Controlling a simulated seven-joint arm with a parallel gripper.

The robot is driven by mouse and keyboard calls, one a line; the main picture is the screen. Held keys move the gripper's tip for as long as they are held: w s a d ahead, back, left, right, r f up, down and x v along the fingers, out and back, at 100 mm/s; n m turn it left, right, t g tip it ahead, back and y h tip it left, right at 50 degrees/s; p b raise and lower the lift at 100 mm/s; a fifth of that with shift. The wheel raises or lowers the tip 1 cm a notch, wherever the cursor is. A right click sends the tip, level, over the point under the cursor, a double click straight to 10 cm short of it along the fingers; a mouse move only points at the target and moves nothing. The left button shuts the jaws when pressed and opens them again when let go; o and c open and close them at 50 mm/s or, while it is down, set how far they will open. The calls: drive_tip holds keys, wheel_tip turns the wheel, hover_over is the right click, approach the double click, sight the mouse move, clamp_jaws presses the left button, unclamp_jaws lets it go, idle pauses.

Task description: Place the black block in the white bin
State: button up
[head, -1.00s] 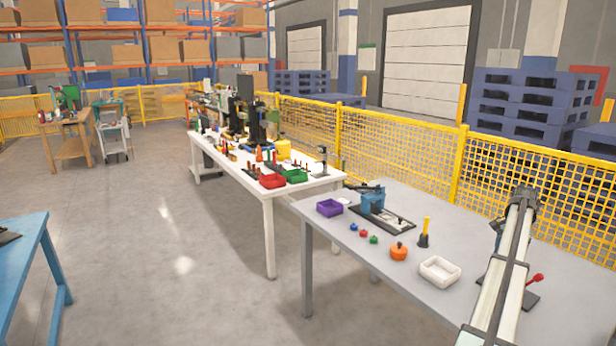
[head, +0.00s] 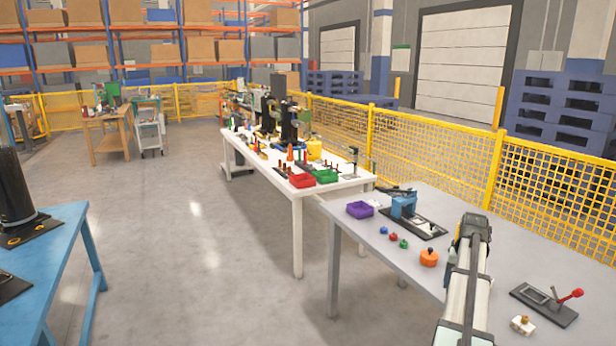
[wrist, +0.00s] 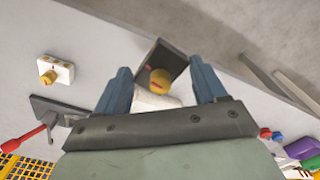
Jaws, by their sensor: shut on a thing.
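The black block (wrist: 174,62), with a round yellow top with a red mark, shows between the blue fingers of my gripper (wrist: 160,75) in the wrist view. My gripper is shut on it, and the block looks tilted there. A white patch (wrist: 155,102) below the block is probably part of the white bin. The block and my gripper's palm cover the rest of it, so I cannot tell how high the block is above it.
On the grey table (head: 400,262) stand an orange knob (head: 429,258), small coloured knobs (head: 393,237), a purple bin (head: 360,209) and a blue press (head: 404,206). A red-handled clamp (head: 548,300) and a white block with a brass knob (head: 522,325) lie right of my arm.

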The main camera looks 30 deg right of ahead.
drive_tip(key=w+a+n, duration=0.3)
drive_tip(key=w+a, duration=0.3)
drive_tip(key=a, duration=1.4)
drive_tip(key=w+a+f+n, duration=0.1)
drive_tip(key=w+a+n, duration=0.3)
drive_tip(key=a, duration=1.6)
drive_tip(key=w+a+f+n, duration=0.1)
drive_tip(key=w+a+n, duration=0.3)
drive_tip(key=w+a, duration=0.6)
drive_tip(key=a, duration=1)
drive_tip(key=shift+w+f, duration=0.25)
drive_tip(key=shift+d, duration=0.1)
